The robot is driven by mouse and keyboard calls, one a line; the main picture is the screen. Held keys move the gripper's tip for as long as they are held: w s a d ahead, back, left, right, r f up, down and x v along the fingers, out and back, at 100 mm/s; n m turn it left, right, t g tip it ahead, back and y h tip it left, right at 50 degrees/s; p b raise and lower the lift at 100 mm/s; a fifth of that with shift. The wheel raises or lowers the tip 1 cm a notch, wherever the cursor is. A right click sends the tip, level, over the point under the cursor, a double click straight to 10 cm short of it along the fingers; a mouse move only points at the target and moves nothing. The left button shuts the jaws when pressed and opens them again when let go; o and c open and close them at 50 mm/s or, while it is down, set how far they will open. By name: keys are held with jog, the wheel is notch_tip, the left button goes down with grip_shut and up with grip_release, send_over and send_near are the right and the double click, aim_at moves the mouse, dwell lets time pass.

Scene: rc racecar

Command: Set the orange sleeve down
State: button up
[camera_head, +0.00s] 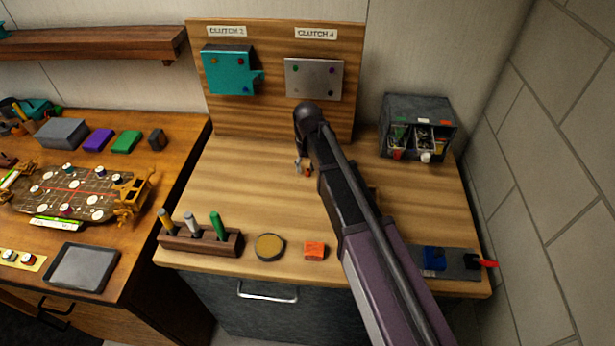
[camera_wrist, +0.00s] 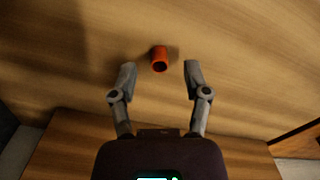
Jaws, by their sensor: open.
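The orange sleeve (camera_wrist: 159,58) is a short hollow cylinder standing on the wooden bench top in the wrist view, with its dark open end showing. My gripper (camera_wrist: 160,72) is open, with one grey finger on each side of the sleeve and a gap on both sides. The sleeve lies between and slightly beyond the fingertips, touching neither. In the head view, a small orange bit (camera_head: 308,171) beside a grey fingertip seems to be the sleeve. My arm hides most of the gripper there.
A tool rack (camera_head: 201,239), a round tin (camera_head: 270,246) and an orange block (camera_head: 315,251) line the front edge. A grey parts bin (camera_head: 420,107) stands back right. A blue item (camera_head: 434,258) lies on a grey mat front right. The bench's left middle is clear.

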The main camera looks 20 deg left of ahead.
jog(key=shift+f+b, duration=0.7)
jog(key=shift+f, duration=0.35)
jog(key=c, duration=0.8)
jog(key=shift+r, duration=0.3)
notch_tip(320, 180, up, 4)
jog(key=p, duration=0.4)
jog(key=shift+f, duration=0.15)
jog(key=s+d, duration=0.3)
jog(key=s, duration=0.1)
jog(key=s+d, duration=0.3)
jog(key=s, duration=0.2)
jog(key=s+d+p, duration=0.1)
jog(key=s+d, duration=0.1)
jog(key=s, duration=0.2)
jog(key=shift+s+d+r, duration=0.2)
jog(key=shift+d+r, duration=0.2)
